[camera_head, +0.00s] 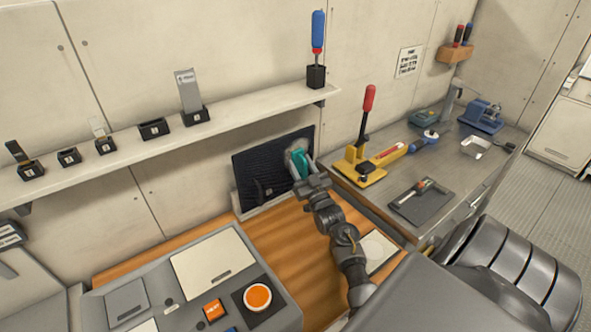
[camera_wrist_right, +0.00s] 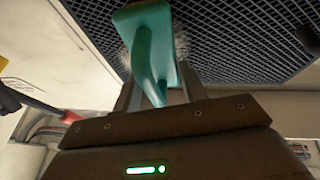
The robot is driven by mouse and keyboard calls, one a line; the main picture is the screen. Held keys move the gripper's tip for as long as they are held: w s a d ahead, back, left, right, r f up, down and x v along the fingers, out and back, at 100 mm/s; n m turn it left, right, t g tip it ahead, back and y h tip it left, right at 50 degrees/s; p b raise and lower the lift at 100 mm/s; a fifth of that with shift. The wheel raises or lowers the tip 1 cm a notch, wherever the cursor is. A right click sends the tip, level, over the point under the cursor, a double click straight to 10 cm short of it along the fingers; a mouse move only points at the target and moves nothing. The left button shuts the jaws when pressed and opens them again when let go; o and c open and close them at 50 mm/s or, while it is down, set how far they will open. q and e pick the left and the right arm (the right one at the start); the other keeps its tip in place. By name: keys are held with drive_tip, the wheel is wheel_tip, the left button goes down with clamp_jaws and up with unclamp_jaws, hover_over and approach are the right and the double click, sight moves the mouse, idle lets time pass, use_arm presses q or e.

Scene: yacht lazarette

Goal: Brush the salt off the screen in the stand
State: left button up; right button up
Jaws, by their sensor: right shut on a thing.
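The dark mesh screen (camera_head: 262,160) leans upright in its pale stand (camera_head: 238,203), against the wall at the back of the wooden bench. My right gripper (camera_head: 306,177) is shut on a teal brush (camera_head: 299,162) at the screen's right part. In the right wrist view the brush (camera_wrist_right: 152,45) lies over the mesh (camera_wrist_right: 235,40), with pale bristles or salt showing at its edges; which of these, and whether it touches, I cannot tell. A small dark upright piece (camera_head: 262,190) stands before the screen's lower part. My left gripper is not in view.
A wall shelf (camera_head: 150,150) with several small black holders runs above. A yellow tool with a red handle (camera_head: 369,98) stands on the metal counter (camera_head: 470,160) at right. A grey console (camera_head: 190,280) with an orange button fills the front left. Bare wood (camera_head: 285,245) lies before the screen.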

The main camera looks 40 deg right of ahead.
drive_tip(key=shift+d, duration=0.2)
drive_tip(key=shift+d+b, duration=0.5)
drive_tip(key=shift+d, duration=1.15)
drive_tip(key=shift+d, duration=0.1)
drive_tip(key=shift+s+d+b, duration=0.1)
drive_tip(key=shift+d+b, duration=0.45)
drive_tip(key=shift+d, duration=1.1)
drive_tip(key=shift+r+p, duration=0.85)
drive_tip(key=shift+r, duration=0.3)
drive_tip(key=shift+a, duration=0.15)
drive_tip(key=shift+w+a+f+p, duration=0.15)
drive_tip(key=shift+a+p, duration=0.15)
drive_tip(key=shift+a, duration=0.55)
drive_tip(key=shift+w+a+r+p, duration=0.15)
drive_tip(key=shift+a+p, duration=0.1)
drive_tip(key=shift+a, duration=0.6)
drive_tip(key=shift+a+f, duration=0.1)
